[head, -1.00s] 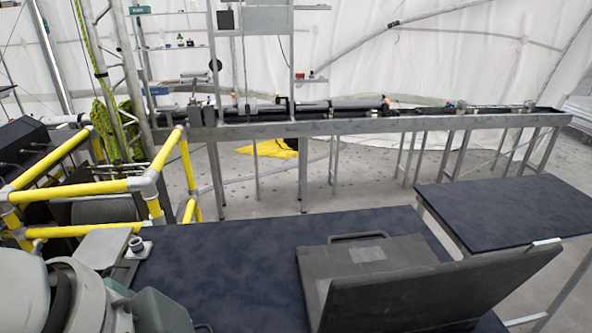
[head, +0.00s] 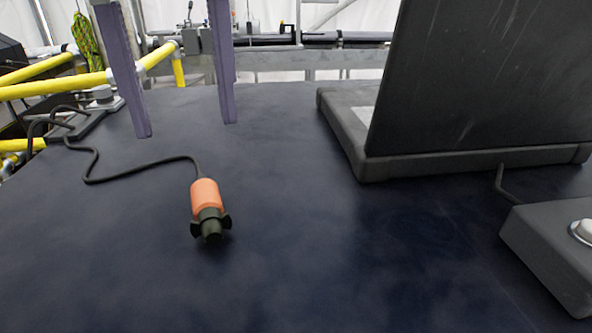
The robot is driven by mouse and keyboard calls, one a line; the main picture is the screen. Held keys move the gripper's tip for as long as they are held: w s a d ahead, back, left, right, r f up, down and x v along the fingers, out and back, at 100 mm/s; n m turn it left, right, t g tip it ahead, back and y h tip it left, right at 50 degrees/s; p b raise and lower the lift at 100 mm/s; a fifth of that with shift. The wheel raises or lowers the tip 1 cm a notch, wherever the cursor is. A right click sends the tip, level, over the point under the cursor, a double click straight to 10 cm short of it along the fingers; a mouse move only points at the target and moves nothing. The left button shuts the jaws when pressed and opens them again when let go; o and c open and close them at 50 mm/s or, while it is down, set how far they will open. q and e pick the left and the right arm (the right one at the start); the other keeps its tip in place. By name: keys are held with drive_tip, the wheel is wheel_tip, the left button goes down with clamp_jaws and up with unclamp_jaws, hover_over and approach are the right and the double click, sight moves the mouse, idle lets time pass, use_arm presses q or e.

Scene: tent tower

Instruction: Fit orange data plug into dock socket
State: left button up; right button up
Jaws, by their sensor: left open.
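The orange data plug (head: 205,195) lies on the dark blue tabletop, left of the middle. Its dark green connector end points toward the bottom of the picture. A black cable runs from its back to the left. My left gripper (head: 187,128) is open and empty, its two purple-grey fingers hanging above and beyond the plug, apart from it. A dark grey box (head: 553,248) at the right edge carries a round white fitting with a metal ring (head: 583,231), cut off by the picture. This may be the dock socket; I cannot tell for sure. My right gripper is out of view.
An open dark case (head: 480,85) with its lid raised stands at the back right, a cable leading to the grey box. The plug's cable (head: 95,165) reaches a grey fixture (head: 88,122) at the left edge. Yellow rails (head: 55,87) stand beyond. The tabletop's middle is clear.

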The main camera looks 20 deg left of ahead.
sight(204, 195)
use_arm(q)
drive_tip(key=shift+a+f, duration=0.15)
drive_tip(key=shift+f, duration=0.25)
wheel_tip(204, 195, down, 9)
clamp_jaws()
idle(0.6)
